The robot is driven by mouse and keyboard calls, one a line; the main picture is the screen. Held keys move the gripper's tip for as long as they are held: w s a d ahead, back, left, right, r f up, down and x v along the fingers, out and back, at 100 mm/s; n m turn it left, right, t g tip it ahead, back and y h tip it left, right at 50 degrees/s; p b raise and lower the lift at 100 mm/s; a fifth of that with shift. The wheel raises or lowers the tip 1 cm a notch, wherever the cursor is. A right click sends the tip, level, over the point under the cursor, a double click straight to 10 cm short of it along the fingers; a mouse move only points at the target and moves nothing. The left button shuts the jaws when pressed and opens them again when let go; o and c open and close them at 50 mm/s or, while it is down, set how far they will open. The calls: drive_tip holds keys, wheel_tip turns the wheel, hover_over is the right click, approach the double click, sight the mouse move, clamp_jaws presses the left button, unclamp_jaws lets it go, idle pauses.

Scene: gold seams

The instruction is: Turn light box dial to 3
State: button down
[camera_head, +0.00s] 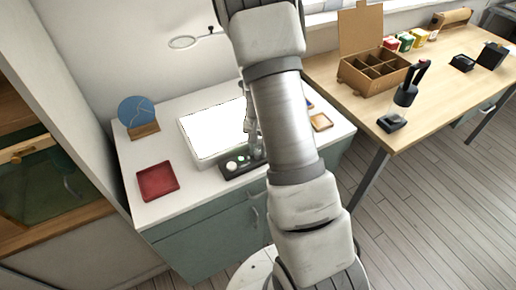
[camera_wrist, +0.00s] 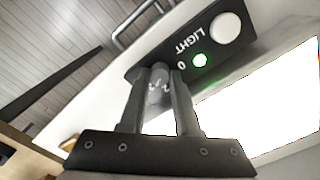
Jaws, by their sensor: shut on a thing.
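The light box (camera_head: 205,135) lies on the white cabinet top, and its panel glows bright white. Its dark control strip (camera_head: 229,171) runs along the front edge. In the wrist view the strip carries a round white knob or button (camera_wrist: 225,28), the word LIGHT, a lit green lamp (camera_wrist: 200,60) and a 0 mark. My gripper (camera_wrist: 161,82) is shut on the grey dial (camera_wrist: 159,88), one finger on each side. Small marks show on the dial, but its setting cannot be read clearly. In the head view my arm hides most of the gripper and the dial.
A red tray (camera_head: 158,181) and a cracked blue disc (camera_head: 137,111) on a wooden stand are to the left. A small wooden tray (camera_head: 321,122) lies right of my arm. A wooden table (camera_head: 440,85) at right holds a compartment box (camera_head: 366,78).

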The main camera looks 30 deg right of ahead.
drive_tip(key=shift+m, duration=0.5)
drive_tip(key=c, duration=0.6)
unclamp_jaws()
wheel_tip(320, 180, up, 18)
drive_tip(key=shift+f+p, duration=0.25)
drive_tip(key=shift+p, duration=0.85)
